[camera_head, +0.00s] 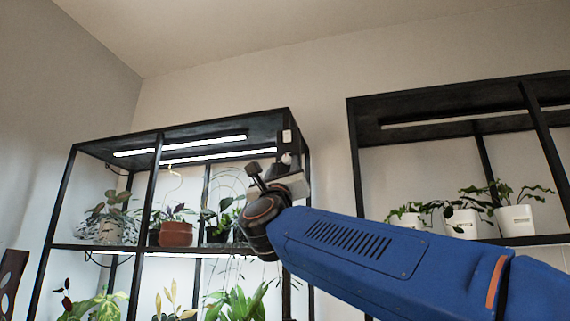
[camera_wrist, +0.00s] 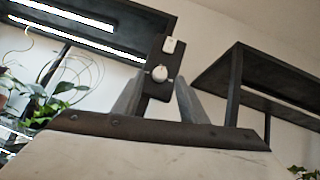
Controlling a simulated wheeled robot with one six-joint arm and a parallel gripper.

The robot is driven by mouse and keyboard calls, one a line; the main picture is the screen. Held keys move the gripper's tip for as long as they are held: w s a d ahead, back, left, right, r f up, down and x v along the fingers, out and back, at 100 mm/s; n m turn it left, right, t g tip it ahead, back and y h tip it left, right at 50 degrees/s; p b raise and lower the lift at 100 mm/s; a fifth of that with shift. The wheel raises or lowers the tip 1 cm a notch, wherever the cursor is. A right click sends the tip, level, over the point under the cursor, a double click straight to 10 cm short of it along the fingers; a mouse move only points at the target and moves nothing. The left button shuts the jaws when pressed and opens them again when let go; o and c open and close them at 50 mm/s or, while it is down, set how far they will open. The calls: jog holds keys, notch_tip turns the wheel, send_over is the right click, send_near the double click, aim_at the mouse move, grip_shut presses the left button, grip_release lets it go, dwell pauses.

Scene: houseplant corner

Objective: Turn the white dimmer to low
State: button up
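The white dimmer is a small round knob (camera_wrist: 160,73) on a dark upright plate (camera_wrist: 155,88) at the shelf's right front post. A white rectangular switch (camera_wrist: 170,45) sits just above it. In the head view the knob (camera_head: 287,158) shows just beyond my gripper (camera_head: 282,172), below the switch (camera_head: 287,136). In the wrist view my gripper (camera_wrist: 159,80) is open, with one grey finger on each side of the knob. A gap shows on both sides. I cannot tell how far the fingertips are from the plate or which setting the knob points to.
The left black shelf (camera_head: 150,140) has lit tube lamps (camera_head: 180,145) and holds several plants, including one in a terracotta pot (camera_head: 175,234). A second black shelf (camera_head: 450,110) with white pots (camera_head: 515,220) stands at right. Bare wall (camera_head: 330,170) lies between them.

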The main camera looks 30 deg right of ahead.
aim_at(287, 159)
jog(key=shift+x, duration=1.5)
grip_shut()
